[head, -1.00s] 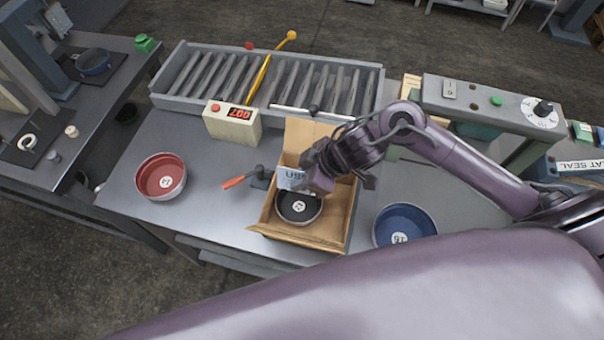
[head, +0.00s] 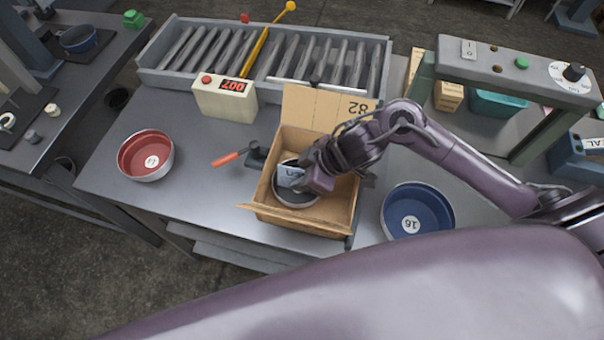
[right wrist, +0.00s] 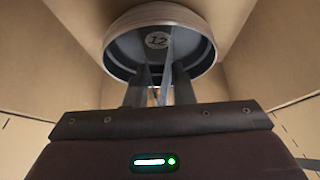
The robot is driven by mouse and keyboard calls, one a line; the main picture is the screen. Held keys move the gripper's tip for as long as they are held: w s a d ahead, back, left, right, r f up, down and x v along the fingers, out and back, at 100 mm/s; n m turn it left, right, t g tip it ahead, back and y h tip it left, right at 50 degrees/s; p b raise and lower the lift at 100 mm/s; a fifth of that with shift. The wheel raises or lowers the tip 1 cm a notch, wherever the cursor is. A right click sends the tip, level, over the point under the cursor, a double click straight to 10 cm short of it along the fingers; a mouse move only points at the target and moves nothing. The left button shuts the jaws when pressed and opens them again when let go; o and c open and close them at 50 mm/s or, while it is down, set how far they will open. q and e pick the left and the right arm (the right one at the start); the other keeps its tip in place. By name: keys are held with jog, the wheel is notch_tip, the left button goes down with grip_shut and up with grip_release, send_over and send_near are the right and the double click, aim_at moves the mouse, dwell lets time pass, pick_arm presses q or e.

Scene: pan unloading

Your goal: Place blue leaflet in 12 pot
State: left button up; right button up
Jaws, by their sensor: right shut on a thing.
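The dark 12 pot (head: 292,203) sits inside an open cardboard box (head: 336,213) on the bench. In the right wrist view the 12 pot (right wrist: 195,22) shows its number on the inside bottom. My right gripper (head: 301,187) is shut on the blue leaflet (head: 288,175), a pale blue sheet with dark print, at the pot's opening. In the right wrist view my right gripper (right wrist: 158,85) reaches toward the pot, with the leaflet (right wrist: 166,78) edge-on between its fingers. I cannot tell whether the leaflet touches the pot's bottom. My left gripper is not in view.
A red pot (head: 145,156) stands to the left and a blue pot (head: 417,211) marked 16 to the right of the box. A red-handled tool (head: 228,158) lies beside the box. A roller conveyor (head: 190,50) and a counter display (head: 224,100) are behind. The box walls surround my gripper closely.

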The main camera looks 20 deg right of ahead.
aim_at(290, 168)
jog(key=shift+f, duration=0.2)
jog(key=o, duration=1)
notch_tip(290, 168, up, 7)
jog(key=p, duration=0.8)
jog(key=shift+r, duration=0.15)
